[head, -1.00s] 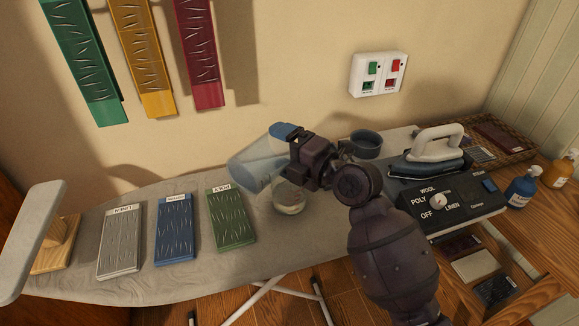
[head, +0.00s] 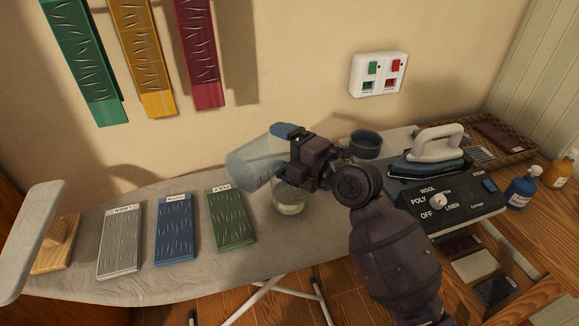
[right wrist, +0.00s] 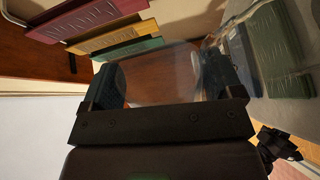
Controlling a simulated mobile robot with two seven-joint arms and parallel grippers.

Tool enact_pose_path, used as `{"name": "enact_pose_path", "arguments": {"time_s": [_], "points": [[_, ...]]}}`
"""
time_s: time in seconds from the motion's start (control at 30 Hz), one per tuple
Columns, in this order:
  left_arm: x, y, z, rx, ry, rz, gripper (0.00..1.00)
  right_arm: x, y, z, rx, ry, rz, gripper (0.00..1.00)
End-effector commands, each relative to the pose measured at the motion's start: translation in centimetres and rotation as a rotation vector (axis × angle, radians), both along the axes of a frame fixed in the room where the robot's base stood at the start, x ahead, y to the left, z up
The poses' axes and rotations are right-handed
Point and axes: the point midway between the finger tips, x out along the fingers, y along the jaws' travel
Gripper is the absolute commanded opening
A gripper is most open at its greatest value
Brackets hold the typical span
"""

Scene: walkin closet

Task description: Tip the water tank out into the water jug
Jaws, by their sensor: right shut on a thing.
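The water tank (head: 252,168), translucent pale blue with a blue end piece (head: 286,130), is tilted well over above the ironing board. My right gripper (head: 303,158) is shut on it. The tank's clear wall (right wrist: 165,75) also shows between the fingers in the right wrist view (right wrist: 165,90). The water jug (head: 288,199), clear and round, stands on the board just below, partly hidden by the gripper and tank. I cannot tell whether water is running. A dark jointed part at the lower right of the wrist view may be my left gripper (right wrist: 281,145); its jaws are unclear.
Grey, blue and green labelled boards (head: 231,218) lie left of the jug. A dark blue bowl (head: 366,145) stands behind my right arm. An iron (head: 430,155) sits on a dial unit (head: 447,203) to the right. A sleeve board (head: 35,235) stands far left.

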Motion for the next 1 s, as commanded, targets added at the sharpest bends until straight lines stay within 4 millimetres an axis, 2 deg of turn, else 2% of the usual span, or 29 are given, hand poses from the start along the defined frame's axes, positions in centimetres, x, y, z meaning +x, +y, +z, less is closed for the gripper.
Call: {"name": "enact_pose_path", "arguments": {"time_s": [0.57,1.0], "points": [[0.28,-0.04,0.1,0.0,-0.005,-0.002,0.0,0.0,0.11,0.03,0.068,0.084,0.001,0.43],[0.54,-0.11,-0.03,0.0,-0.008,-0.004,0.0,0.77,-0.43,-0.17,0.231,0.295,0.002,0.43]]}}
